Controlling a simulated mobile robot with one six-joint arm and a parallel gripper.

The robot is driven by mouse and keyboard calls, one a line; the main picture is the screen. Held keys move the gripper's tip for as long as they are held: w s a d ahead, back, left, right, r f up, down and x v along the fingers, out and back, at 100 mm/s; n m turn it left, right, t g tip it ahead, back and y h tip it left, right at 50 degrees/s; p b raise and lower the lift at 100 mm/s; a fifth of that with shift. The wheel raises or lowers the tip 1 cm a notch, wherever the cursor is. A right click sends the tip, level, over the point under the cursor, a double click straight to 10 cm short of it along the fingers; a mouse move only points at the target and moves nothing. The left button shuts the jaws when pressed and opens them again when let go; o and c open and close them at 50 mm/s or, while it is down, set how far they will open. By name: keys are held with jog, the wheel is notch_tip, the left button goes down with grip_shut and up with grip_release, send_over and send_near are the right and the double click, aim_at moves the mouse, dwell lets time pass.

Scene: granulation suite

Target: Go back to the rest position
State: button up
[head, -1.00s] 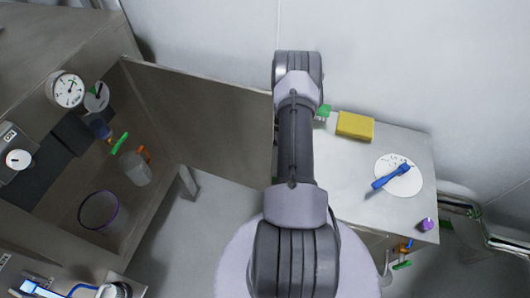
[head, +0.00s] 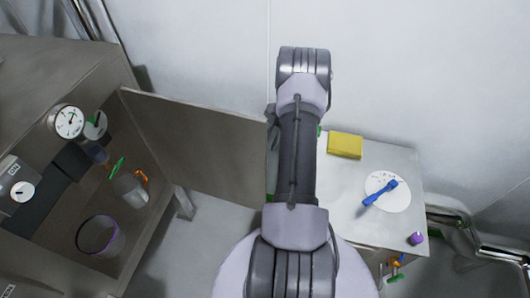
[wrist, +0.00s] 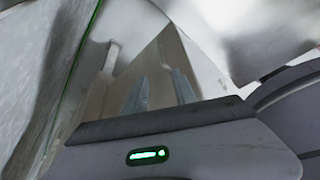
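My arm stands up the middle of the head view, and its end is bent away behind the upper joint, so my gripper is mostly hidden there. In the wrist view my gripper (wrist: 158,82) shows two grey-blue fingers standing apart, with nothing visible between them. A green light is lit on its housing. The fingers appear in front of a brownish metal surface, and I cannot tell how far off it is.
An open cabinet door (head: 205,145) stands left of my arm. The cabinet (head: 150,235) holds a clear bottle (head: 130,189) and a purple-rimmed vessel (head: 99,238). At right, a table (head: 345,205) bears a yellow block (head: 345,146), a white disc (head: 401,200) with a blue tool (head: 379,194), and a purple item (head: 416,239).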

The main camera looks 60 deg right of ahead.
jog(key=shift+s+d+r, duration=0.1)
jog(key=shift+d+r, duration=0.15)
jog(key=shift+r, duration=0.35)
